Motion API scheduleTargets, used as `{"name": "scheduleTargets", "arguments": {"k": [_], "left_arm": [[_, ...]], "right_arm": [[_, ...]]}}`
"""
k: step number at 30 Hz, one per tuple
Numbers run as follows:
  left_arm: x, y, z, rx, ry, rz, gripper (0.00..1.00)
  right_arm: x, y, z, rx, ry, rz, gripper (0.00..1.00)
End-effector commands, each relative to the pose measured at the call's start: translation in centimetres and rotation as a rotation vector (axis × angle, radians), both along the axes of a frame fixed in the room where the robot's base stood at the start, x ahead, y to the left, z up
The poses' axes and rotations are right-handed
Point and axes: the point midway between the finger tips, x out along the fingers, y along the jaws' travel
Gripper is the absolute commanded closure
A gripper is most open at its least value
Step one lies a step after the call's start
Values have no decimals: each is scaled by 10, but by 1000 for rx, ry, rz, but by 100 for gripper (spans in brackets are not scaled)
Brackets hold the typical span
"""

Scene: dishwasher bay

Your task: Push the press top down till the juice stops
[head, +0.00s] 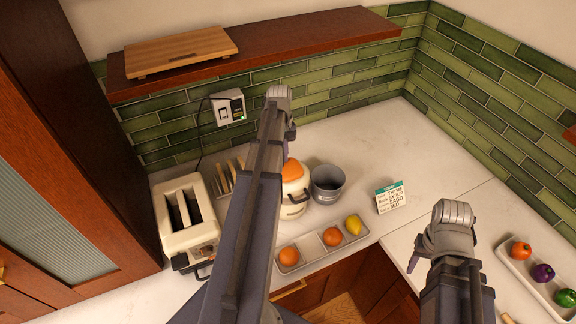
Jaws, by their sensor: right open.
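The juice press (296,207) has a cream body, a dark front handle and an orange top (295,172). It stands on the counter, and my left arm covers its left side. I cannot make out any juice or how far down the top sits. My left gripper does not show; its arm crosses in front of the press. My right gripper (414,262) is small and partly hidden by its own arm, at the lower right. It is open and apart from the press, with nothing visible in it.
A grey pot (327,184) stands just right of the press. A fruit tray (312,249) lies in front. A toaster (186,222) and a rack (224,177) stand left. A small sign (391,197) and a vegetable tray (518,272) are to the right. The back right counter is clear.

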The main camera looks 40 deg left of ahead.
Motion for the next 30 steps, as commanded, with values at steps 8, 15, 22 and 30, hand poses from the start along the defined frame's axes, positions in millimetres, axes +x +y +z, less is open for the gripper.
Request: {"name": "scheduleTargets", "arguments": {"k": [8,15,22,30], "left_arm": [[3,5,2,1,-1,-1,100],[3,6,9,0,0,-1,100],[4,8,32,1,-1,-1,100],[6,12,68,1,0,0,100]], "right_arm": [[0,0,2,0,-1,-1,50],[0,0,9,0,0,-2,50],[0,0,32,1,1,-4,50],[-1,0,68,2,0,-25,50]]}}
